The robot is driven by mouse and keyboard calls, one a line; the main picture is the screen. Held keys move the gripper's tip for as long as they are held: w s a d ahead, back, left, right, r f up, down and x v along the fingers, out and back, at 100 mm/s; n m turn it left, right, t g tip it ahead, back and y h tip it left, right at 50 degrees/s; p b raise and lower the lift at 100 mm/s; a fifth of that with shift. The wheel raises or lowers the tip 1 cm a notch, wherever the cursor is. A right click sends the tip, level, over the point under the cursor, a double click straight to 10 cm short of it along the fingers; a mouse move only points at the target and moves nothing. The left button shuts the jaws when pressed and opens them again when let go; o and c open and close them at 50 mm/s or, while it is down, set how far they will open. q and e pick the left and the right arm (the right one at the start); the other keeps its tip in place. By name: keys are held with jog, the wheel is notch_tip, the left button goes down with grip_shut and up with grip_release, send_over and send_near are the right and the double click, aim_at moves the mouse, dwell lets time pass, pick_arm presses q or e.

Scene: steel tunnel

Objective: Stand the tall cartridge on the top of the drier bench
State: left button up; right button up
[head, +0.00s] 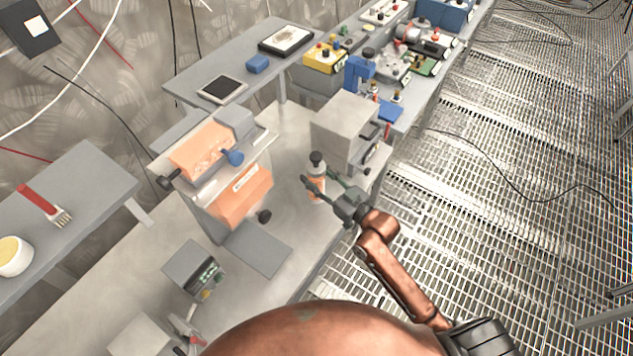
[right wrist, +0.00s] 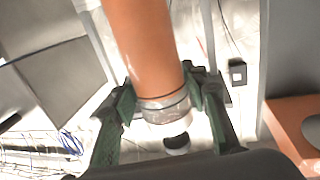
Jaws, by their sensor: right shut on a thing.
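The tall cartridge (head: 317,186) is an orange cylinder with a pale upper part and a dark cap; it looks roughly upright. My right gripper (head: 328,187) is shut on it, with green fingers on both sides. In the right wrist view, the orange cartridge (right wrist: 147,45) runs between the fingers (right wrist: 165,105), which close near its silver collar. The grey bench top (head: 285,150) lies under and around it; I cannot tell whether the cartridge touches it. My left gripper is not in view.
A grey box (head: 345,128) stands close behind to the right. Several coloured devices, including a yellow one (head: 320,58), crowd the far bench. A grated floor (head: 500,230) lies to the right.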

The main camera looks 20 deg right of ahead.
jog(key=shift+w+d+f+b, duration=0.15)
jog(key=shift+w+f+b, duration=0.1)
jog(key=shift+f, duration=0.75)
jog(key=shift+w+d+f+b, duration=0.1)
jog(key=shift+f+b, duration=0.15)
jog(key=shift+f, duration=0.7)
jog(key=shift+f, duration=0.15)
jog(key=o, duration=1.6)
jog(key=v, duration=1.2)
